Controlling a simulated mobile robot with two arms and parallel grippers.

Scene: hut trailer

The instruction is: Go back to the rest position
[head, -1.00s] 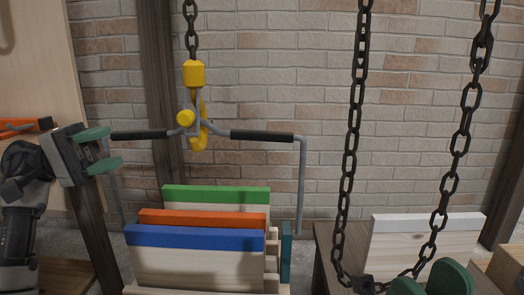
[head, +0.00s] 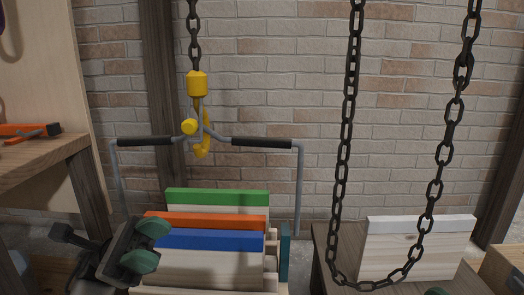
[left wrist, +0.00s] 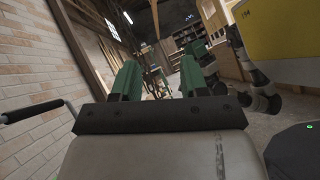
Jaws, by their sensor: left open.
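My left gripper (head: 147,245) is low at the left in the head view. Its two green fingers are apart with nothing between them. It is in front of the left end of a rack of coloured-topped boards, and I cannot tell how near. In the left wrist view the open left gripper (left wrist: 160,75) shows both green fingers with only the far room between them.
Boards with green (head: 217,196), orange (head: 200,220) and blue (head: 212,240) tops stand in a rack. A grey handle frame (head: 299,190) hangs above from a yellow hook (head: 203,148). A chain loop (head: 346,150) hangs before a white-topped board (head: 420,225). A wooden workbench (head: 45,160) stands left.

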